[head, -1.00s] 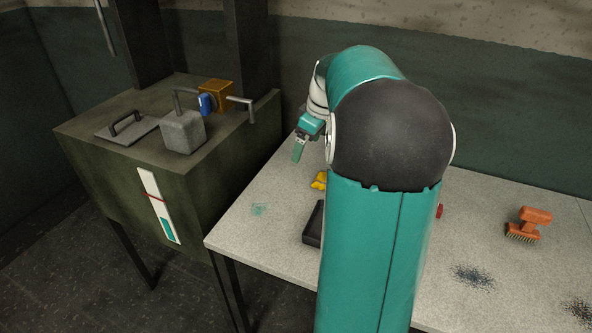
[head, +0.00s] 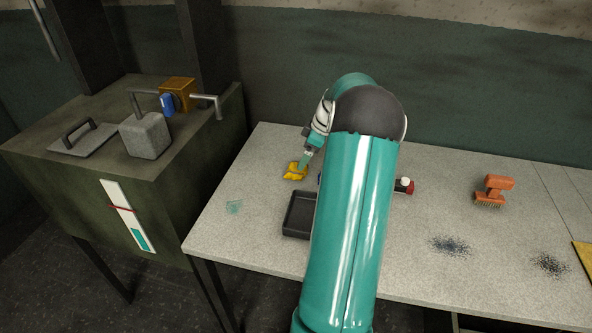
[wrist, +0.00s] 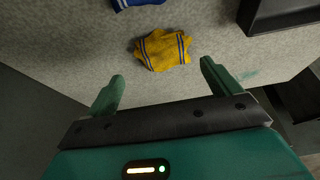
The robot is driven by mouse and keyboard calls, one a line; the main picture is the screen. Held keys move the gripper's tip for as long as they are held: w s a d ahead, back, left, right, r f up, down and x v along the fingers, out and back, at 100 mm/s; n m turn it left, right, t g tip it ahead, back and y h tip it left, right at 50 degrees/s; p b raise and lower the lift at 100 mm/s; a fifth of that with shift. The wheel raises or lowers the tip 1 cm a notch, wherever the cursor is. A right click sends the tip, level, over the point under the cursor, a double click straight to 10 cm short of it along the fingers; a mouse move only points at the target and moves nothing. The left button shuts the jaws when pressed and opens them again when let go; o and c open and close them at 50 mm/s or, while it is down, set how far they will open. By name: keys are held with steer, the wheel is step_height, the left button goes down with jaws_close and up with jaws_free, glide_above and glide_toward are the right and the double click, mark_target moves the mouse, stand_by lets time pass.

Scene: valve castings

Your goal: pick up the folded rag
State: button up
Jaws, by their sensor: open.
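A yellow rag with dark blue stripes (wrist: 163,49) lies bunched on the pale tabletop in the wrist view. It also shows in the head view (head: 294,172), left of my arm. My gripper (wrist: 162,71) is open and empty. In the wrist view its two fingers stand apart, with the rag between and just beyond their tips. In the head view my gripper (head: 304,160) is just above the rag and overlaps its upper edge. I cannot tell whether it touches. A blue cloth with a pale stripe (wrist: 138,3) is cut off at the top of the wrist view.
A black tray (head: 287,228) lies on the table (head: 222,218) in front of the rag, partly behind my arm. An orange brush (head: 494,190) and a red object with a white end (head: 404,186) are to the right. A green cabinet (head: 60,190) stands left.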

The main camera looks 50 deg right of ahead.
mark_target(292, 173)
steer(key=x, duration=0.5)
steer(key=shift+w+a+f, duration=0.1)
steer(key=shift+a+f, duration=0.25)
steer(key=shift+c, duration=0.4)
steer(key=c, duration=1.1)
steer(key=shift+o, duration=0.2)
steer(key=shift+r, duration=0.2)
